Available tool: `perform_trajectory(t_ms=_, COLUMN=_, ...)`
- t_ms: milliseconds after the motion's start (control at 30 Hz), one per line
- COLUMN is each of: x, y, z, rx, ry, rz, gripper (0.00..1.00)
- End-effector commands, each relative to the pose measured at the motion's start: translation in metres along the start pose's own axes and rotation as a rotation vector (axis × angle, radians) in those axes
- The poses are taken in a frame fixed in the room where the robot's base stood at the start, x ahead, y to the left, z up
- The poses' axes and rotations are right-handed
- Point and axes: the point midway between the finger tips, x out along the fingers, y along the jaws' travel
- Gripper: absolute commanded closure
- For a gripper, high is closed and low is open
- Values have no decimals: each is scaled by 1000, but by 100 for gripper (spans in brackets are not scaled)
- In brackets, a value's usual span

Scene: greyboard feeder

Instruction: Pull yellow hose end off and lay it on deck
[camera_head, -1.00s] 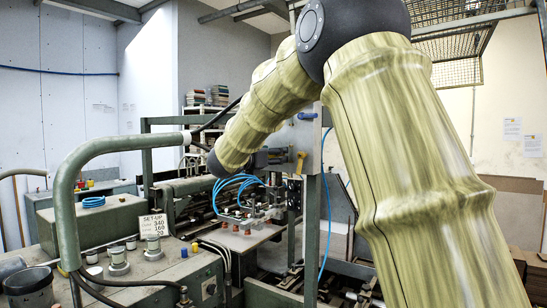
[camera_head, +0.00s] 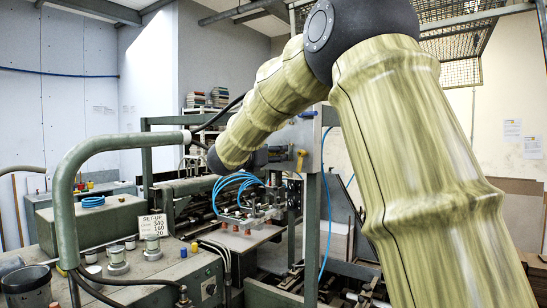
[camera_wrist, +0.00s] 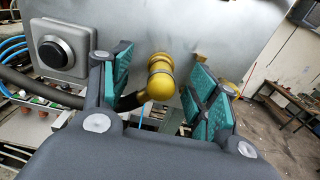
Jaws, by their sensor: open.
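The yellow hose end (camera_wrist: 160,78) is a rounded elbow in front of a grey metal panel (camera_wrist: 200,25). A dark hose (camera_wrist: 128,101) runs from its lower left. My gripper (camera_wrist: 163,90) is open, with one teal-padded finger on each side of the hose end. Gaps show on both sides, so the fingers appear clear of it. Whether the hose end still sits on a fitting is hidden. In the head view my gripper (camera_head: 268,155) is small and dark at the panel, and a yellow part (camera_head: 301,157) shows just right of it.
A square housing with a black button (camera_wrist: 56,52) is left of the fingers. Another yellow part (camera_wrist: 229,88) shows behind the right finger. In the head view, a green-grey deck (camera_head: 150,268) carries knobs, a set-up sign (camera_head: 153,226) and a dark pot (camera_head: 27,287); parts of its top are bare.

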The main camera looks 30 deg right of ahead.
Motion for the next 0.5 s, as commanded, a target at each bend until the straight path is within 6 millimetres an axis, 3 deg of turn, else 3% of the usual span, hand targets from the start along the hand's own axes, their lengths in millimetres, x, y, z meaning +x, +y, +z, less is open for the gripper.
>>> perform_trajectory(t_ms=267, x=0, y=0, z=0, rx=0, ry=0, rz=0, gripper=40)
perform_trajectory(t_ms=500, x=0, y=0, z=0, rx=-1, ry=1, rz=0, gripper=82)
